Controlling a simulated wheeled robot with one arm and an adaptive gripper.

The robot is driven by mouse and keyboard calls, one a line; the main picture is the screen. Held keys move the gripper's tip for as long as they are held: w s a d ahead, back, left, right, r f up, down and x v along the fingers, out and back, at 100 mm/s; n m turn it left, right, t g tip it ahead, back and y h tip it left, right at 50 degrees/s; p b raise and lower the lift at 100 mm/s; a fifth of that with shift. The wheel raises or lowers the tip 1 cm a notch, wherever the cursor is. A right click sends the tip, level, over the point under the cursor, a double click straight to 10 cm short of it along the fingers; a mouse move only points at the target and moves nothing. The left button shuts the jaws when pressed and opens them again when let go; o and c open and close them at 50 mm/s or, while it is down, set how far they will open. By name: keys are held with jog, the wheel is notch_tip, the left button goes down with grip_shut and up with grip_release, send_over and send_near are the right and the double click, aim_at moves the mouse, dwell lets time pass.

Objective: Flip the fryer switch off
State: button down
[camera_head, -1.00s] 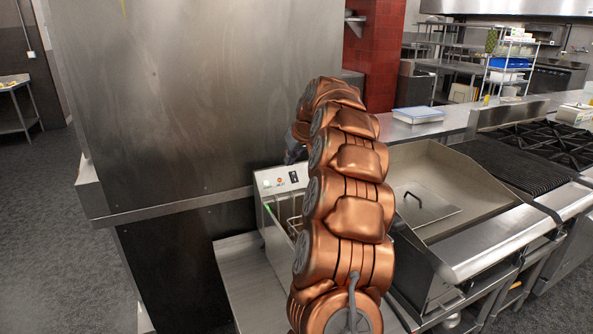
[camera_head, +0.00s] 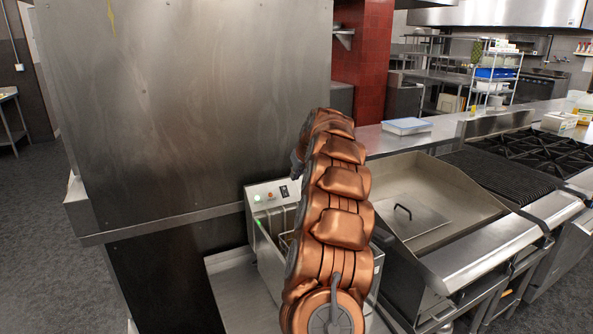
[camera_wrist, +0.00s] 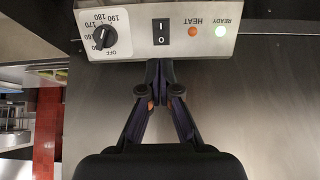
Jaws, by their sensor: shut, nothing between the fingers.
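The fryer (camera_head: 268,262) stands against the steel wall, partly hidden by my arm. The black rocker switch (camera_head: 284,190) also shows in the wrist view (camera_wrist: 161,31), where the panel's lettering is upside down; the "I" half is upper and the "O" half lower. My gripper (camera_wrist: 160,68) is shut and empty, its tips at the panel's edge just below the "O" end. I cannot tell whether they touch.
A black dial (camera_wrist: 104,37) sits beside the switch. Fryer baskets lie under my arm. A griddle (camera_head: 440,222) and a grill (camera_head: 507,173) stand to the right. The steel wall (camera_head: 190,110) is close behind the panel.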

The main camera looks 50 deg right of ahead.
jog(key=p, duration=0.3)
send_near(286, 192)
jog(key=x, duration=0.4)
jog(key=shift+w+r, duration=0.2)
jog(key=shift+w, duration=0.05)
jog(key=shift+w+d+f+p, duration=0.15)
jog(key=shift+w+f+p, duration=0.1)
jog(key=shift+w+f, duration=0.2)
jog(key=shift+w+d+f+p, duration=0.2)
jog(key=shift+w+f, duration=0.15)
jog(key=shift+w, duration=0.2)
jog(key=shift+w+d+f+b, duration=0.1)
jog(key=shift+w+f+b, duration=0.15)
jog(key=shift+b, duration=0.35)
jog(key=shift+w, duration=0.15)
jog(key=shift+d+r, duration=0.1)
jog(key=shift+r, duration=0.05)
jog(key=shift+s+a+f+b, duration=0.25)
jog(key=shift+s+f+b, duration=0.35)
jog(key=shift+b, duration=0.55)
